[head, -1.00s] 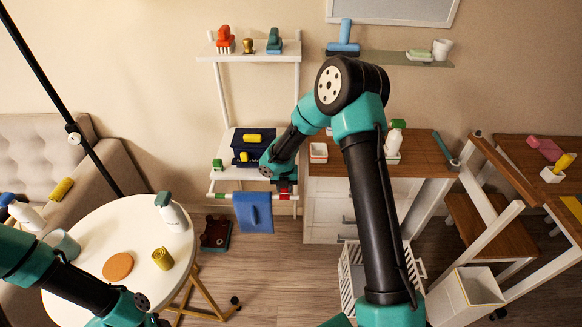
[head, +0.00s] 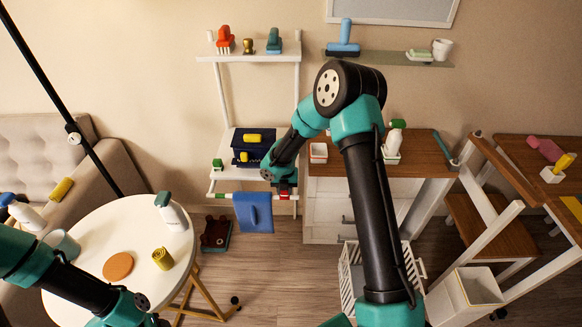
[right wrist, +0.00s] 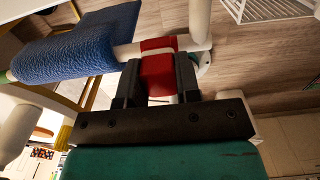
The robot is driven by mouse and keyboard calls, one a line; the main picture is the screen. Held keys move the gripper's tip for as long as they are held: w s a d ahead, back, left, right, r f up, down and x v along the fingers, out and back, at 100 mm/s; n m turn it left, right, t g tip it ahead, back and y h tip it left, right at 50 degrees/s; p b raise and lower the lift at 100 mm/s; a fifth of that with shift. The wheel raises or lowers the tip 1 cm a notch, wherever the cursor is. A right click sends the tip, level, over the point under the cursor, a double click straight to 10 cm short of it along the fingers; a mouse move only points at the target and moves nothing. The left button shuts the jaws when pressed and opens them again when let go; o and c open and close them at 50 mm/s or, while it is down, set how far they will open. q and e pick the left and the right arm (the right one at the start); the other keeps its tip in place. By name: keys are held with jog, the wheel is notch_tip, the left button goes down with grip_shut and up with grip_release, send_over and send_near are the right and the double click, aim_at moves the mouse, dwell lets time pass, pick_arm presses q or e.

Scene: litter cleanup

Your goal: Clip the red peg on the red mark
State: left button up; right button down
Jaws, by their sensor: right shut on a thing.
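My right gripper (right wrist: 158,80) is shut on the red peg (right wrist: 157,74), which sits between its two dark fingers. The peg is at the white rail, and in this view it overlaps the red mark (right wrist: 158,44). I cannot tell whether the peg's jaws are fully around the rail. A blue cloth (right wrist: 75,50) hangs over the rail right beside the red mark. In the head view my right gripper (head: 286,183) is at the right end of the rail, to the right of the blue cloth (head: 253,213). My left arm shows at the lower left, with its fingers out of the picture.
A dark blue caddy (head: 243,147) and a green-topped sponge (head: 217,164) stand on the shelf just above the rail. A wooden-topped cabinet (head: 335,168) is close on the right. A round white table (head: 105,225) with bottles stands at the left.

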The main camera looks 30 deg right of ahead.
jog(key=shift+f, duration=0.65)
dwell(0.4)
jog(key=c, duration=0.8)
grip_release()
jog(key=shift+o, duration=0.2)
jog(key=shift+r, duration=0.1)
notch_tip(320, 180, up, 17)
jog(key=shift+r, duration=0.15)
